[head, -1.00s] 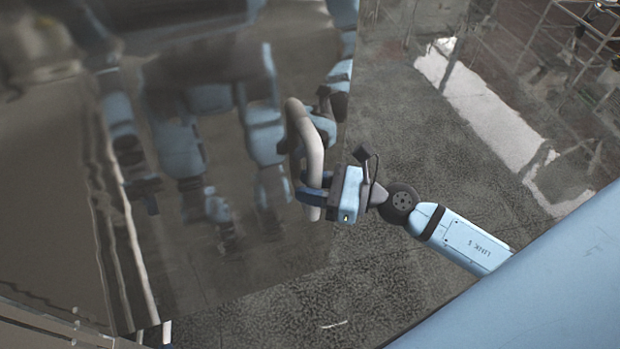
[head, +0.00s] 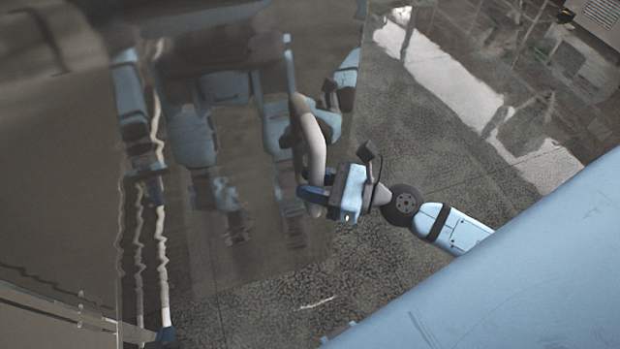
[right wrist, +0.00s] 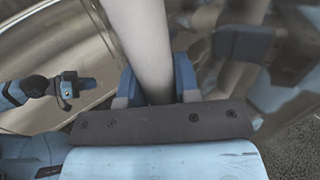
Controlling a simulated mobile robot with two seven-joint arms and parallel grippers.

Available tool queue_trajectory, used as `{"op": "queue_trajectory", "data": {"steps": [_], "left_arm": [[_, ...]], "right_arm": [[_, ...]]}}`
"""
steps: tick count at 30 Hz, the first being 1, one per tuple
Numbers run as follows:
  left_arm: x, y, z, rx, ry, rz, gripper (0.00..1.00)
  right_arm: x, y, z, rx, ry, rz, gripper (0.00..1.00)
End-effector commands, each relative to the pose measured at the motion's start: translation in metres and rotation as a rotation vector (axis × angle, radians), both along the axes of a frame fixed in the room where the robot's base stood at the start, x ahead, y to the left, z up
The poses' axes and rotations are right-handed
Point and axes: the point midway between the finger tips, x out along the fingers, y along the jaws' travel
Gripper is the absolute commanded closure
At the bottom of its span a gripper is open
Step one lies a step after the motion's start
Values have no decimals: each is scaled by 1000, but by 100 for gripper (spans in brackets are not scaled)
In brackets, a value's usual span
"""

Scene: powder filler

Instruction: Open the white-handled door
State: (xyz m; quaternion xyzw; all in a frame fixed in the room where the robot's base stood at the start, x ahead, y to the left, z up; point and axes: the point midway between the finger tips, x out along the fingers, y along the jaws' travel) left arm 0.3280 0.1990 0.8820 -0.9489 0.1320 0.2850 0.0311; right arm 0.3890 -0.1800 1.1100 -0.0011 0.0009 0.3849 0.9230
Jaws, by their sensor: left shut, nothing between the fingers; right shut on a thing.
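The door (head: 255,225) is a large glossy panel that mirrors my arms and body. Its long, curved, off-white handle (head: 314,140) is near the middle of the head view. My right gripper (head: 314,190) is shut around the lower part of this handle. The right wrist view shows the handle (right wrist: 140,40) passing between the blue fingers (right wrist: 155,85).
A brownish panel (head: 50,190) fills the left side, with a ledge (head: 50,305) along the bottom left. Speckled grey floor (head: 420,110) lies open right of the door. Grey equipment (head: 590,65) stands far off at the upper right.

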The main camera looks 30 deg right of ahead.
Motion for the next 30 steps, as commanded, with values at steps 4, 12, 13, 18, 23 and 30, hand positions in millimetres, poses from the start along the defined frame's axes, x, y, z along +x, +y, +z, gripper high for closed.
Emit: {"op": "queue_trajectory", "data": {"steps": [4, 12, 13, 18, 23, 30], "left_arm": [[0, 0, 0, -1, 0, 1, 100], [0, -1, 0, -1, 0, 0, 100], [0, -1, 0, -1, 0, 0, 100], [0, -1, 0, -1, 0, 0, 100], [0, -1, 0, -2, 1, -1, 100], [0, -1, -1, -2, 1, -1, 100]], "right_arm": [[0, -1, 1, -1, -3, -4, 100], [0, -1, 1, -1, -4, -4, 100], [0, -1, 1, -1, -4, -4, 68], [0, -1, 1, -1, -2, -3, 45], [0, 0, 0, 0, -1, -2, 45], [-1, -1, 0, 0, 0, -1, 45]]}}
